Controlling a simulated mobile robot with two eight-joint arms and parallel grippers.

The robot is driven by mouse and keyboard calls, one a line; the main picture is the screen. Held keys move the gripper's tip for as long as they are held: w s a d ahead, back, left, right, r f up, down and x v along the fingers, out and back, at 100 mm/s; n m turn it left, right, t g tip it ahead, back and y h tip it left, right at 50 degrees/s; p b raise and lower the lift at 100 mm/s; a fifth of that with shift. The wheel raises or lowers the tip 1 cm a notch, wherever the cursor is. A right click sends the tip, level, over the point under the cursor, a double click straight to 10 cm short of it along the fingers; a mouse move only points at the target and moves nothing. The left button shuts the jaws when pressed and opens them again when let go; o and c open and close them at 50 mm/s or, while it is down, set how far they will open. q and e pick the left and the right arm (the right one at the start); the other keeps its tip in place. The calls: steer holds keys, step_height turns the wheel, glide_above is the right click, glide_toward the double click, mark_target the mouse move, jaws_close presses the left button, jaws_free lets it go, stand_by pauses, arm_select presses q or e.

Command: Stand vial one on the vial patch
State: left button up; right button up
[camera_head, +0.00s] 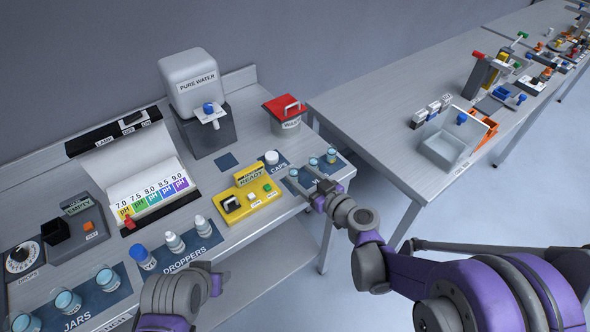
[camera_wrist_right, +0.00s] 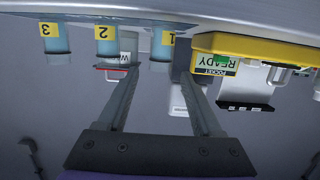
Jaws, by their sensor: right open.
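Vial one, a small blue-filled vial with a yellow "1" label, shows in the right wrist view (camera_wrist_right: 162,48), upside down in that picture, lined up with the gap between my fingers. In the head view it appears to be the leftmost vial (camera_head: 293,174) of the row on the dark blue vial mat (camera_head: 343,168), whose lettering is partly hidden. A small plain dark blue patch (camera_head: 226,161) lies before the water dispenser; I cannot tell which is the vial patch. My right gripper (camera_head: 314,192) is open and empty, just in front of the vials. My left gripper (camera_head: 215,278) shows only partly, near the front edge.
Vials two (camera_wrist_right: 107,40) and three (camera_wrist_right: 55,40) stand beside vial one. The yellow pocket meter (camera_head: 248,194) is close on its left. A white cap (camera_head: 272,157) and the red-lidded waste bin (camera_head: 285,112) stand behind. Droppers (camera_head: 174,241) and jars (camera_head: 68,301) fill the front left.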

steer(key=s+d+f+m+g+h, duration=0.1)
steer(key=s+d+m+g+h, duration=0.1)
steer(key=s+d, duration=0.3)
steer(key=s+d+f+m+g+h, duration=0.1)
steer(key=s+d+h, duration=0.3)
steer(key=s, duration=0.8)
steer(key=s+d+m+g+h, duration=0.3)
steer(key=s+d, duration=0.3)
steer(key=s, duration=0.2)
steer(key=shift+s+d+f+m+g, duration=0.2)
steer(key=shift+s+f+m+g, duration=0.2)
steer(key=shift+m+g, duration=0.2)
